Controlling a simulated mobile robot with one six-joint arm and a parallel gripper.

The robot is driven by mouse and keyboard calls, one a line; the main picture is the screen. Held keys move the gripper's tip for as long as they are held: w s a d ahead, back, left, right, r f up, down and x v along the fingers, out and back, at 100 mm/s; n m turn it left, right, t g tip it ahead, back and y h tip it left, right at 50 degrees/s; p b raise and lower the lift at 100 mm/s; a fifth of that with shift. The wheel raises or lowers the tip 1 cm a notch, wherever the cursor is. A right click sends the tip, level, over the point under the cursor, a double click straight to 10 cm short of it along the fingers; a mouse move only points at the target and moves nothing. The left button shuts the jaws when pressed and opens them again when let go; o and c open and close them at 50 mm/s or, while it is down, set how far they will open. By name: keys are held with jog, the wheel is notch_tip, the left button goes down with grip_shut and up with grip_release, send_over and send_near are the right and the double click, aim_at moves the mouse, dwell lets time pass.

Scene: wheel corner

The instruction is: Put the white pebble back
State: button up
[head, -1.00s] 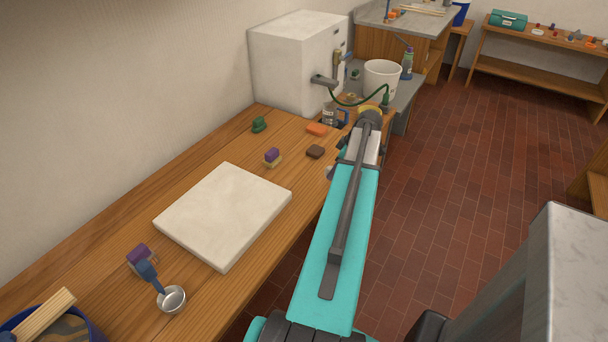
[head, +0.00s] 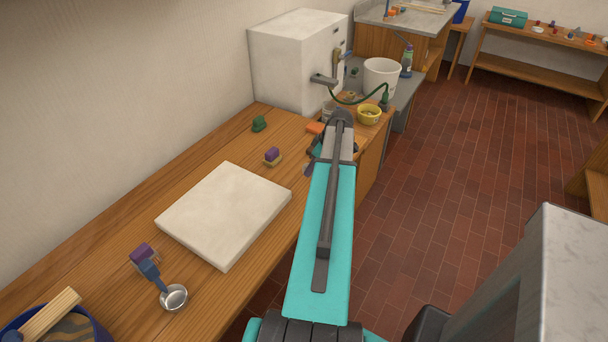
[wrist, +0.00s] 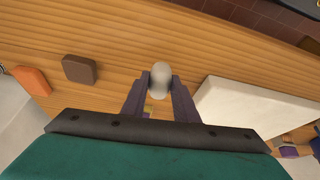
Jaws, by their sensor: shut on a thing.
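The white pebble (wrist: 161,75) is a smooth, pale grey-white lump between the fingertips of my gripper (wrist: 160,87) in the wrist view. The gripper is shut on it, with one dark purple finger on each side. Wooden tabletop lies behind the pebble; how high it is held I cannot tell. In the head view my arm hides the pebble, and only a bit of a purple finger (head: 308,170) shows beside the arm, near the table's right edge.
A white slab (head: 225,213) lies left of my arm. A brown block (wrist: 80,69) and an orange block (wrist: 31,81) lie on the table. A yellow bowl (head: 369,117) and a white bucket (head: 382,78) stand beyond.

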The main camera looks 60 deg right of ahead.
jog(key=shift+w+a+p, duration=0.25)
jog(key=shift+w+p, duration=0.05)
jog(key=shift+w, duration=0.75)
jog(key=shift+w+f+p, duration=0.1)
jog(key=shift+f+p, duration=0.2)
jog(key=shift+f, duration=1.35)
jog(key=shift+f, duration=0.25)
jog(key=o, duration=0.9)
jog(key=shift+r+p, duration=0.15)
jog(key=shift+p, duration=0.15)
jog(key=shift+b+v, duration=0.7)
jog(key=shift+v, duration=0.7)
jog(key=shift+b+v, duration=0.95)
jog(key=shift+v, duration=4.5)
